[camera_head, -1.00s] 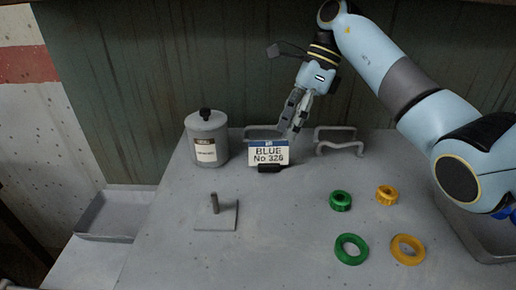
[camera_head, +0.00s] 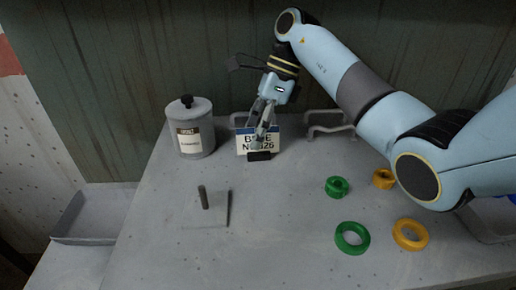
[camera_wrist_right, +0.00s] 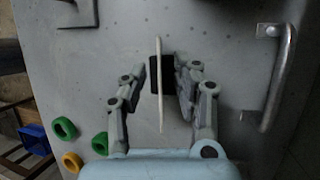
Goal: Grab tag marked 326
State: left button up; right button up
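The tag marked 326 (camera_head: 243,146) is a white card with a blue top band. It stands upright in a small black base (camera_head: 259,156) on the grey table, and my right gripper covers part of its lettering. My right gripper (camera_head: 260,136) reaches down at the tag from behind. In the right wrist view, the tag (camera_wrist_right: 159,110) is a thin pale edge between the two spread fingers of my right gripper (camera_wrist_right: 160,72). A gap shows on both sides of the tag. The black base (camera_wrist_right: 167,72) lies beyond it. My left gripper is not in view.
A grey lidded canister (camera_head: 191,137) stands left of the tag. A bent metal handle (camera_head: 330,129) is at the right. A plate with a peg (camera_head: 204,198) is in front. Green rings (camera_head: 352,238) and yellow rings (camera_head: 410,234) lie front right.

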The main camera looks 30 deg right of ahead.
grip_shut()
dwell(0.5)
